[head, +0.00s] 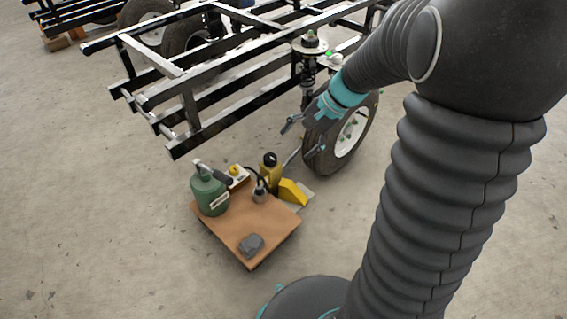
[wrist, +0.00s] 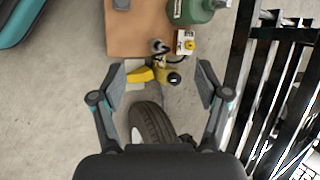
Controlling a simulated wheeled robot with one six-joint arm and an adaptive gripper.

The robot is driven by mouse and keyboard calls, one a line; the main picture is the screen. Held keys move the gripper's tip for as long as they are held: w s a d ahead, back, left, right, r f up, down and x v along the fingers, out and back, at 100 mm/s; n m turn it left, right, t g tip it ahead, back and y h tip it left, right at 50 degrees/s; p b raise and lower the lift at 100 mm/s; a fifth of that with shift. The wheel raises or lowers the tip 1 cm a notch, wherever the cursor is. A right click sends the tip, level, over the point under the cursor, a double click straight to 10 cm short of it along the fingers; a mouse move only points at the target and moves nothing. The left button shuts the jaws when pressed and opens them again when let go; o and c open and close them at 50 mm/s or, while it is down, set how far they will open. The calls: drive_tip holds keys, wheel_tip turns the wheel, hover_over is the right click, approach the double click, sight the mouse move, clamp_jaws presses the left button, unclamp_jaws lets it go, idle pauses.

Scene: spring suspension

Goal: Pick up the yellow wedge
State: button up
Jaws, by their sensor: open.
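The yellow wedge (head: 292,192) sits at the right corner of the brown board, beside a yellow device with a black top. In the wrist view the wedge (wrist: 141,75) shows between my fingers, nearer the left one, well beyond the fingertips. My gripper (head: 301,138) is open and empty, held in front of the wheel and above the wedge. In the wrist view my gripper (wrist: 160,86) has its two fingers spread wide. The wedge's underside is hidden.
The brown board (head: 222,237) holds a green canister (head: 209,191), a grey block (head: 251,244) and a yellow device (head: 269,172). The wheel (head: 342,140) stands close to my gripper. A black metal frame (head: 205,130) rises behind. Floor at the left is clear.

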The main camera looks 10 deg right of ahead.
drive_tip(key=w+d+f+m+t+y+b, duration=0.15)
drive_tip(key=w+f+m, duration=0.3)
drive_tip(key=f, duration=0.45)
drive_tip(key=w+d+f+m+y+b, duration=0.1)
drive_tip(key=w+d+f+m+y, duration=0.2)
drive_tip(key=w+f, duration=0.4)
drive_tip(key=m+t+b, duration=0.2)
drive_tip(key=m+t, duration=0.3)
drive_tip(key=m, duration=0.3)
approach(291, 185)
drive_tip(key=shift+g+y, duration=0.25)
drive_tip(key=shift+y, duration=0.2)
drive_tip(key=x, duration=0.2)
drive_tip(key=w+x, duration=0.1)
drive_tip(key=x, duration=0.4)
drive_tip(key=shift+w+d, duration=0.2)
drive_tip(key=shift+w, duration=0.05)
drive_tip(key=shift+s+f+b+x, duration=0.1)
drive_tip(key=shift+s+b+x, duration=0.05)
drive_tip(key=shift+x, duration=0.7)
drive_tip(key=shift+s+f+b+x, duration=0.1)
drive_tip(key=shift+b+x, duration=0.05)
drive_tip(key=shift+x, duration=0.75)
drive_tip(key=shift+s+f+b+x, duration=0.1)
drive_tip(key=shift+s+b+x, duration=0.05)
drive_tip(key=shift+x, duration=0.7)
drive_tip(key=shift+a+r, duration=0.1)
drive_tip(key=shift+a, duration=0.05)
clamp_jaws()
